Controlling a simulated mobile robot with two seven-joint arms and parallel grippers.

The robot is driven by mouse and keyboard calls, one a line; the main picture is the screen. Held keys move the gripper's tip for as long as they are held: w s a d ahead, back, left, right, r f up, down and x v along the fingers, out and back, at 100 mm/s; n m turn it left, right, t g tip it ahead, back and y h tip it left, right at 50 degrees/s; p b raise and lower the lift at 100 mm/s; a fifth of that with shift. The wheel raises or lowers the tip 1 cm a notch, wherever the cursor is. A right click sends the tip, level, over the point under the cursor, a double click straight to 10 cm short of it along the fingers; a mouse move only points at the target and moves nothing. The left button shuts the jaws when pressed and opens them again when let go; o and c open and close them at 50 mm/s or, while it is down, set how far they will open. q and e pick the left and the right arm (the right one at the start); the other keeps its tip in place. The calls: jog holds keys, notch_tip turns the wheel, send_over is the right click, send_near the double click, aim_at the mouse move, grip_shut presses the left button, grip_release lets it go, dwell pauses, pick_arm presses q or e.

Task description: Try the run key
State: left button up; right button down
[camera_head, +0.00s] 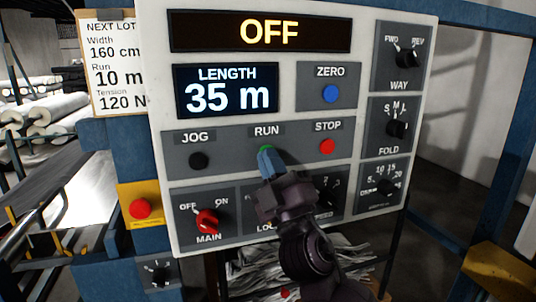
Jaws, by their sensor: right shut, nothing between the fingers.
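The run key (265,149) is a green button under the word RUN in the middle of the control panel (155,110). Only its top edge shows; the blue fingertips of my right gripper (268,157) cover the rest. The gripper is shut and empty, with its tips at the key. I cannot tell whether they touch or press it. The top display (260,32) reads OFF in yellow. The length display (226,90) reads 35 m. The red main switch (208,220) sits at the lower left between OFF and ON; its pointer setting is hard to tell. My left gripper is not in view.
The black jog key (199,160) and red stop key (327,146) flank the run key. A blue zero key (330,94) is above. Way (407,58) and fold (397,127) knobs are at right. A red button (140,208) on a yellow plate and a lot card (112,60) stand left.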

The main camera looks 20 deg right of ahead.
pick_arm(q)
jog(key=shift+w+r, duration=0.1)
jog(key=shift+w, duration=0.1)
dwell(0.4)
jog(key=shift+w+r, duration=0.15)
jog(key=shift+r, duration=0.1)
pick_arm(e)
jog(key=shift+s, duration=0.7)
pick_arm(q)
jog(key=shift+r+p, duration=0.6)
jog(key=shift+p, duration=0.1)
pick_arm(e)
jog(key=s, duration=0.5)
jog(key=shift+d, duration=0.1)
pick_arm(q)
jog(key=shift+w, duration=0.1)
